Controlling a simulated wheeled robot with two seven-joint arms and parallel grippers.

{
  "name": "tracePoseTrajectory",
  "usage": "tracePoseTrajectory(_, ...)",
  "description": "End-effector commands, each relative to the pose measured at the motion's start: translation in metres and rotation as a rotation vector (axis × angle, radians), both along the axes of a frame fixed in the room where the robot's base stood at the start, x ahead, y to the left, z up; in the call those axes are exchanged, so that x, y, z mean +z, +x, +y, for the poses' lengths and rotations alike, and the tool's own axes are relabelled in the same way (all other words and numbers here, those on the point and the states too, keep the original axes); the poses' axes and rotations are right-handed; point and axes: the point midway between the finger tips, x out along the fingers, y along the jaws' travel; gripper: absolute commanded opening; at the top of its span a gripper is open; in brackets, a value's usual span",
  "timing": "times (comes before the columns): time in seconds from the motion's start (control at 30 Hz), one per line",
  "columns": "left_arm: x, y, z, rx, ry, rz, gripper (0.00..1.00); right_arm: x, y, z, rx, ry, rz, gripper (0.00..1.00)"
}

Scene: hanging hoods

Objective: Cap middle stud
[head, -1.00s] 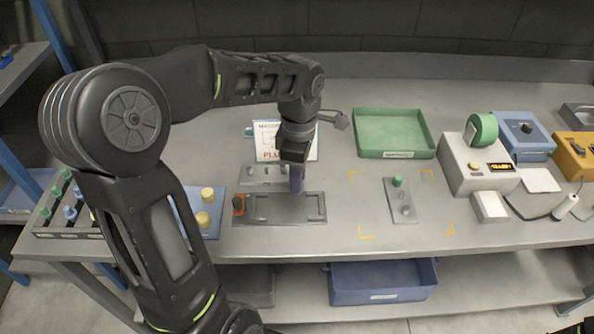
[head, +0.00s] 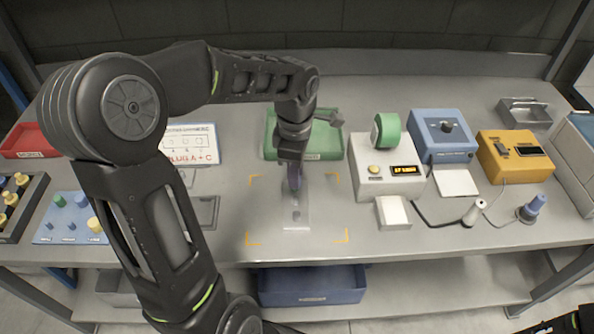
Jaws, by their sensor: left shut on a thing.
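My left gripper (head: 293,166) comes in from the left and points down. The gripper and the piece hide the plate's far end. I cannot tell whether the piece touches a stud. My right gripper is not in view; only a bit of dark arm shows at the bottom right.
A green tray (head: 335,140) stands behind the plate. A grey device (head: 388,180) with a display is to its right, then a blue box (head: 442,140) and an orange box (head: 515,160). A blue board (head: 62,232) with pegs lies at left. The bench before the plate is clear.

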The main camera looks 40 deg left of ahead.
Motion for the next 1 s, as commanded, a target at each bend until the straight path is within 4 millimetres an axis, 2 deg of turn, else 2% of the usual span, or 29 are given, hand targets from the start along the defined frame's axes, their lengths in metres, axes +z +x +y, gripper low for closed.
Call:
tracePoseTrajectory(0.27,-0.005,0.0,0.0,0.0,0.0,0.0,0.0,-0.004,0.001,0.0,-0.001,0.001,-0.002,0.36)
tracePoseTrajectory(0.73,-0.04,0.0,0.0,-0.001,0.001,0.001,0.0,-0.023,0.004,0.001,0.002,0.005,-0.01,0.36)
tracePoseTrajectory(1.0,-0.045,0.0,0.0,-0.001,0.0,0.0,0.0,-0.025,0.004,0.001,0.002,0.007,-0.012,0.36)
